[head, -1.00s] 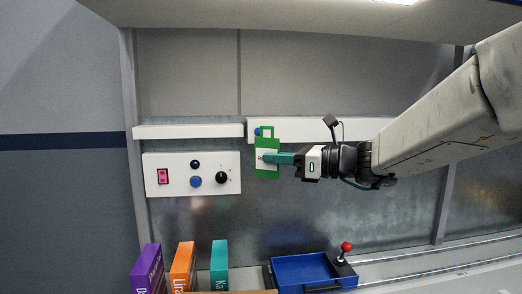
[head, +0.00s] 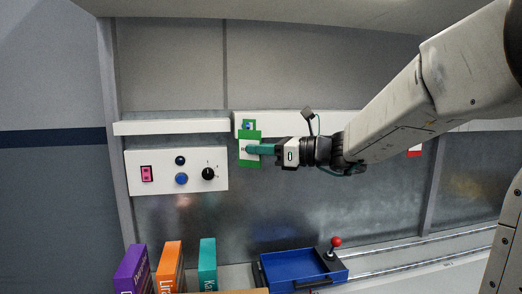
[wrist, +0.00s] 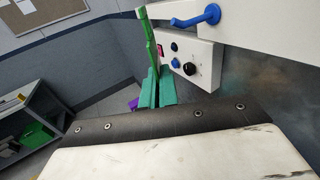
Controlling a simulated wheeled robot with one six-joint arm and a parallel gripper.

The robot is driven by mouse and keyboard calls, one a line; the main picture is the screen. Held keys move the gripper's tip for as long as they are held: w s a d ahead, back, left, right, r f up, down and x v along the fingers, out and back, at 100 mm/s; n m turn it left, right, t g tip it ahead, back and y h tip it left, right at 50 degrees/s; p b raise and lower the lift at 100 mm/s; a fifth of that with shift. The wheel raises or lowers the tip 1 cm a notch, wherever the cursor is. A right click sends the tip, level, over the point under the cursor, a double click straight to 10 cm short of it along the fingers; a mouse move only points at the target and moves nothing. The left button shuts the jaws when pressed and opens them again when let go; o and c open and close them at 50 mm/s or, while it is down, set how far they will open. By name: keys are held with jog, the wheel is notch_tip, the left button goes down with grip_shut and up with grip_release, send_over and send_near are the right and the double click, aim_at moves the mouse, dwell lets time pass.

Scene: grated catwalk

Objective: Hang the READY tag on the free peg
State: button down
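The green tag with a white label (head: 243,161) is held upright in front of the white rail, its label too small to read. My gripper (head: 262,149) has teal fingers shut on the tag's face from the right. A blue peg (head: 249,125) shows through the opening in the tag's top in the head view. In the wrist view the tag (wrist: 147,38) is seen nearly edge-on beyond the fingers (wrist: 156,90). There the blue peg (wrist: 205,17) points toward the tag, with a gap between its tip and the tag.
A white panel (head: 150,190) with a pink switch, blue buttons and a black knob sits below left. A red and white piece (head: 415,151) shows behind my arm at right. Books (head: 170,262), a blue tray (head: 290,265) and a red-knobbed lever (head: 335,242) stand below.

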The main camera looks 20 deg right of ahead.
jog(key=w+d+f, duration=0.1)
jog(key=w, duration=0.5)
jog(key=shift+f, duration=0.15)
dwell(0.5)
jog(key=shift+d, duration=0.1)
dwell(0.5)
jog(key=c, duration=1.6)
grip_release()
jog(key=shift+d, duration=0.1)
jog(key=v, duration=0.7)
jog(key=shift+s+d, duration=0.2)
jog(key=shift+s, duration=0.1)
